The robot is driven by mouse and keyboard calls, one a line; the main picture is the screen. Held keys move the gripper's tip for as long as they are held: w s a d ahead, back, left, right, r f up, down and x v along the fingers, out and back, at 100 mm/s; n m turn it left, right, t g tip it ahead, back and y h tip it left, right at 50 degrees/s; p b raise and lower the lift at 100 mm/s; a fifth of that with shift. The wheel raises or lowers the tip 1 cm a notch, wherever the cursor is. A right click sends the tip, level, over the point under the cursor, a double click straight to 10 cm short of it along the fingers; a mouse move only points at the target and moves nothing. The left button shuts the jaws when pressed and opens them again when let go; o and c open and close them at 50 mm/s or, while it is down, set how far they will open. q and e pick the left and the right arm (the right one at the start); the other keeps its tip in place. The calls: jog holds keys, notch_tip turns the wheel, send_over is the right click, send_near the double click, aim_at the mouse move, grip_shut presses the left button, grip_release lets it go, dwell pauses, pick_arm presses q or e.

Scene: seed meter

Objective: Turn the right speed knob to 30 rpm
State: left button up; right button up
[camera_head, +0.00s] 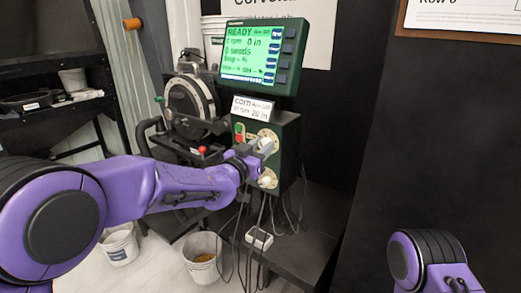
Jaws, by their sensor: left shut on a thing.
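A dark green control box (286,135) stands below the green display (262,52). Its front has an upper knob with a pale dial (269,134) and a lower knob with a pale dial (269,179). My left gripper (262,147) is at the upper knob and shut on it, partly covering the knob and its dial. I cannot read the dial marks or tell which knob is labelled right. The display reads READY, 0 in and 0 seeds. Part of my right arm shows at the lower right; its gripper is outside the view.
A red-tipped lever (203,150) and round seed meter (191,103) stand left of the box. Cables (262,220) hang below it. A bucket with seed (203,259) and another bucket (120,244) are on the floor. The dark panel at right is bare low down.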

dwell(0.3)
pick_arm(q)
jog(key=o, duration=1)
jog(key=b+v, duration=0.2)
jog(key=v, duration=0.8)
jog(key=shift+s+a, duration=0.15)
jog(key=shift+a, duration=0.05)
